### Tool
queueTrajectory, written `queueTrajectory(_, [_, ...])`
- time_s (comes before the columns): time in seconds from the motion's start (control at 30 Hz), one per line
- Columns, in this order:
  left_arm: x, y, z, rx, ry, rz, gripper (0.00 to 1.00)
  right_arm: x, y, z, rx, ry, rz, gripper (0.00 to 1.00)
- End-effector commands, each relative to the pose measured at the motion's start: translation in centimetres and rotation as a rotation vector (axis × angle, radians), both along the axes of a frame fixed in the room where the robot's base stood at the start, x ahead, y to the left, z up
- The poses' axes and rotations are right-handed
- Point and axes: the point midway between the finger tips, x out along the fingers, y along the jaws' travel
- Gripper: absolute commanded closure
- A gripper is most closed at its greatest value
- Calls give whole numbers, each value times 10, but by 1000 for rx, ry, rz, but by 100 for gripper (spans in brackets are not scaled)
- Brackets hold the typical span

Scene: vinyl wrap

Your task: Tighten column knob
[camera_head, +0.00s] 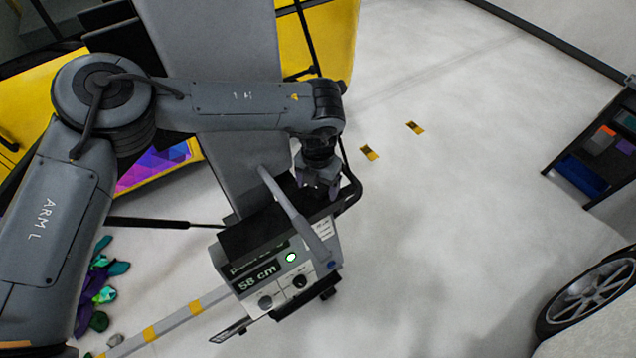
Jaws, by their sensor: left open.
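A grey and black machine (318,258) stands on the floor below my left gripper. Its front panel has a display (257,276) reading 58 cm, a lit green button (291,257) and small dark knobs, one of them a round knob (299,282). I cannot tell which knob is the column knob; it may be hidden behind my arm or gripper. My left gripper (320,192) is open and points down at the back of the machine's top, near a black tube frame (351,190). I cannot tell whether it touches anything. My right gripper is not in view.
A car wheel (590,297) is at the lower right and a dark shelf unit (592,150) at the right edge. A yellow panel (335,40) stands at the top. The pale floor (450,200) on the right is mostly clear.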

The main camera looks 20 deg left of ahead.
Motion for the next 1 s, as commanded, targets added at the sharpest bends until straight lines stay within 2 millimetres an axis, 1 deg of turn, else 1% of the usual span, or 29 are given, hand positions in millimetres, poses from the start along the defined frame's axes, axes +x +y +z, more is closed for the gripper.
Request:
queueTrajectory(0.17, [0,0,0,0,0,0,20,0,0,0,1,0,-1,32])
queueTrajectory(0.5, [0,0,0,0,0,0,72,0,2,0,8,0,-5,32])
queueTrajectory(0.53, [0,0,0,0,0,0,76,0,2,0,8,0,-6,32])
queueTrajectory(0.77, [0,0,1,0,0,-18,76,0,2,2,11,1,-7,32])
queueTrajectory(1.0, [0,0,2,0,1,-117,76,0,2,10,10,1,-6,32])
